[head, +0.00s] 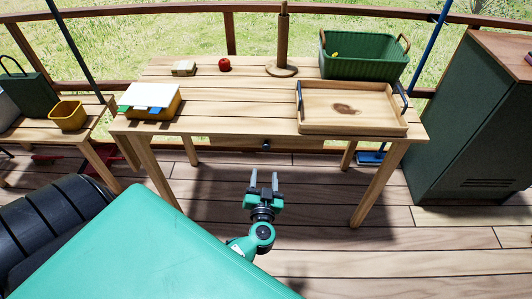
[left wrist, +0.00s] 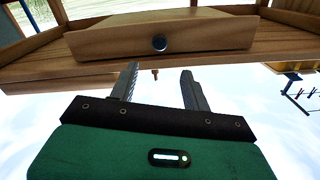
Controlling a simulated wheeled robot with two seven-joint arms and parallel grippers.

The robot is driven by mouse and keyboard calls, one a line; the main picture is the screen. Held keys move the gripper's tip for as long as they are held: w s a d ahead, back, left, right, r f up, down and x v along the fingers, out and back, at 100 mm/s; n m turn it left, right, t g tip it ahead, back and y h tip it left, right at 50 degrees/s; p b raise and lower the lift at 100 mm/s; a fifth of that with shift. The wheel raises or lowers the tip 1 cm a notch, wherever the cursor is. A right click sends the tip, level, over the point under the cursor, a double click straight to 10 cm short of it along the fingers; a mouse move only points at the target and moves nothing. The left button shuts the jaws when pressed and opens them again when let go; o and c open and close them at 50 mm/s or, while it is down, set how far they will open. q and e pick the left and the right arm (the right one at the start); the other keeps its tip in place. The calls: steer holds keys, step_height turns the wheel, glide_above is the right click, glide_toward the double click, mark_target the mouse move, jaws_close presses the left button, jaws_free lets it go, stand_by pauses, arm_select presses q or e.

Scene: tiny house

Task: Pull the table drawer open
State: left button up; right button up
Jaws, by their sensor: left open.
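The wooden table (head: 220,115) stands ahead of me in the head view. Its drawer front, with a small dark round knob (head: 266,145), sits under the near edge of the tabletop. In the left wrist view the drawer (left wrist: 215,36) is a wooden front with the dark knob (left wrist: 159,43) at its middle. My left gripper (head: 264,176) is open and empty, below and in front of the knob. In the left wrist view its two fingers (left wrist: 160,78) point toward the drawer, apart from the knob. I do not see my right gripper.
On the table are a wooden tray (head: 302,128), a green basket (head: 350,68), a paper-towel-like post (head: 283,40), a red apple-like item (head: 225,65) and a box with colored tabs (head: 168,110). A dark green cabinet (head: 455,125) stands right. Floor before the table is clear.

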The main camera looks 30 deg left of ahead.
mark_target(266, 148)
arm_select(q)
steer(key=x, duration=0.9)
steer(key=shift+w+a+b, duration=0.15)
steer(key=shift+w+b, duration=0.25)
steer(key=shift+w+a, duration=0.3)
steer(key=shift+w, duration=0.15)
arm_select(e)
steer(key=r, duration=0.1)
steer(key=w+r, duration=0.1)
steer(key=r, duration=0.1)
steer(key=shift+w+a, duration=0.1)
steer(key=shift+a, duration=0.1)
arm_select(q)
jaws_close()
arm_select(e)
steer(key=shift+s, duration=0.25)
